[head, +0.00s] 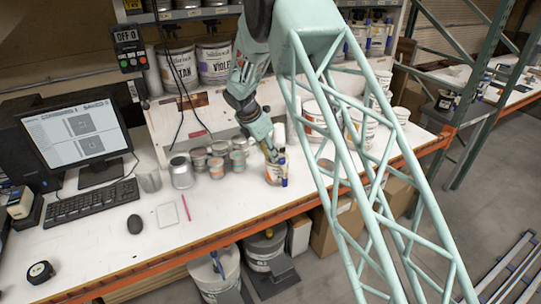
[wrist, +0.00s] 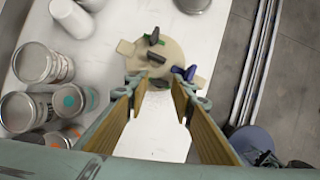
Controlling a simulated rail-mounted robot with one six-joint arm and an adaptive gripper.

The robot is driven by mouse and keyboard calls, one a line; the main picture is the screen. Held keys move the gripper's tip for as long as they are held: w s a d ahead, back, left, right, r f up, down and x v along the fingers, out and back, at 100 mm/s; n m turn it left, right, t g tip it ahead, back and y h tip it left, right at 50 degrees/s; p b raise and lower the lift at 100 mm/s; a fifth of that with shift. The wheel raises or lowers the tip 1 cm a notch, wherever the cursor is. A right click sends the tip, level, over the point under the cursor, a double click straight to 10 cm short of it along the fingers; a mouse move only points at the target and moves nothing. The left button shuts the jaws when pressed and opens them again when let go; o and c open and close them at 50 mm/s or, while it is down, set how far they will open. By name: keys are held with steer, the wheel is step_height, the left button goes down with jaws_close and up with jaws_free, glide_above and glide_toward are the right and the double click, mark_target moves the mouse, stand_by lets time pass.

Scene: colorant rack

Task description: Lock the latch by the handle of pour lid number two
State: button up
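A tan pour lid (wrist: 172,50) sits on a can on the workbench, and the can (head: 273,176) shows in the head view. The lid has a dark handle (wrist: 155,57) near its middle, a green part near its far side and a blue latch-like part (wrist: 185,73) at its right edge. I see no number on it. My gripper (wrist: 158,88) is open and empty, its fingertips just short of the lid's near edge, below it in the wrist view. In the head view my gripper (head: 271,152) is right above and beside the can, partly covering the lid.
Several small cans (head: 217,168) stand left of the lidded can, close to my gripper. Larger white tubs (head: 314,122) stand behind and to the right. The bench's orange front edge (head: 230,230) is near. The bench in front of the small cans is mostly clear.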

steer(key=shift+w+f, duration=0.1)
steer(key=shift+f, duration=0.25)
steer(key=shift+c, duration=0.3)
steer(key=c, duration=0.5)
steer(key=shift+m+g, duration=0.3)
steer(key=shift+m, duration=0.6)
steer(key=o, duration=0.6)
steer(key=shift+h, duration=0.3)
steer(key=shift+c, duration=0.2)
